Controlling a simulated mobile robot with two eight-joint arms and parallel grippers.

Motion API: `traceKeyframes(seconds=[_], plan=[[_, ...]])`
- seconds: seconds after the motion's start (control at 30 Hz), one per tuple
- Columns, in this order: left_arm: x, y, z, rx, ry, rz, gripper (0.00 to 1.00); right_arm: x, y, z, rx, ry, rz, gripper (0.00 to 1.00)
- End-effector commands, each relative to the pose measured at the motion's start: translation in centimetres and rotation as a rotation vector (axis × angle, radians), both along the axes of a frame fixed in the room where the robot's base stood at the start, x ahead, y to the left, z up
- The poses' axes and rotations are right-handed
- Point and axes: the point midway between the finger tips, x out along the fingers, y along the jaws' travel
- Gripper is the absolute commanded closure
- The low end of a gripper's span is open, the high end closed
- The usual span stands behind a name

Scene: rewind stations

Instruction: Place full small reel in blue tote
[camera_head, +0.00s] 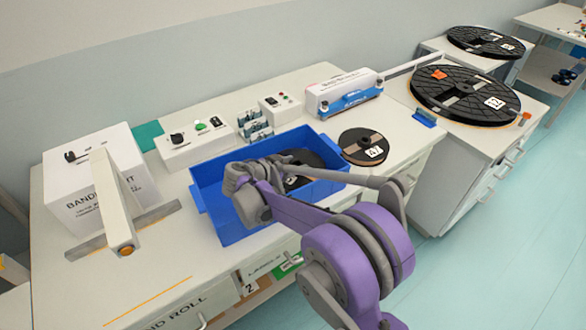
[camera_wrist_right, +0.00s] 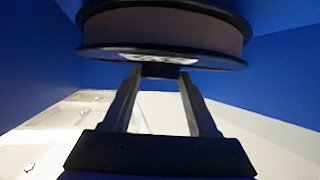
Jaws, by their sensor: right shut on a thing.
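The blue tote (camera_head: 225,222) stands on the white bench, and its blue walls also show in the wrist view (camera_wrist_right: 285,70). A small dark reel (camera_head: 318,158) is inside the tote, partly hidden by my right wrist. In the wrist view that reel (camera_wrist_right: 165,28) has black flanges and a brownish wound band. My right gripper (camera_wrist_right: 160,75) is shut on the reel's black hub end, with the reel beyond the fingertips. I cannot tell whether the reel touches the tote floor. My left gripper is not in view.
Another small reel (camera_head: 364,143) with a white label lies on the bench right of the tote. A white box machine (camera_head: 95,190) with an arm is at left. Control boxes (camera_head: 195,145) stand behind the tote. Large black reels (camera_head: 465,95) lie on cabinets at right.

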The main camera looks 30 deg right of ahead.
Motion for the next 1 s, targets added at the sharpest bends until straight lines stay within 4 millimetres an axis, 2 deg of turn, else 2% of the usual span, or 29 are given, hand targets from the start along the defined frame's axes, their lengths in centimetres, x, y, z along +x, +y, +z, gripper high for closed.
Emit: traceKeyframes(seconds=[0.1, 0.37, 0.4, 0.53, 0.57, 0.87, 1.0], plan=[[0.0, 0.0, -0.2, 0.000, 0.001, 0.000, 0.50, 0.0, 0.0, -1.4, -0.002, -0.001, 0.000, 1.00], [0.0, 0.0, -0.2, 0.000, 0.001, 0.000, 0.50, 0.0, 0.0, -1.6, -0.001, 0.000, 0.000, 1.00], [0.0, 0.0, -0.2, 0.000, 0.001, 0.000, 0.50, 0.0, 0.0, -1.6, 0.000, 0.000, 0.000, 0.38], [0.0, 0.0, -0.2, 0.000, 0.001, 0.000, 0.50, 0.0, 0.0, -1.6, 0.000, 0.000, 0.000, 0.14], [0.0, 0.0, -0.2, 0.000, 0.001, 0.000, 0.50, 0.0, 0.0, -1.6, 0.000, 0.000, 0.000, 0.11], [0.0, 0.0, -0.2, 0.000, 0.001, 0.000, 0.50, 0.0, 0.2, -1.5, 0.000, 0.000, 0.001, 0.11], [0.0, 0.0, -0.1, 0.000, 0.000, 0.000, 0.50, -0.4, 1.5, -0.8, 0.000, -0.001, 0.002, 0.11]])
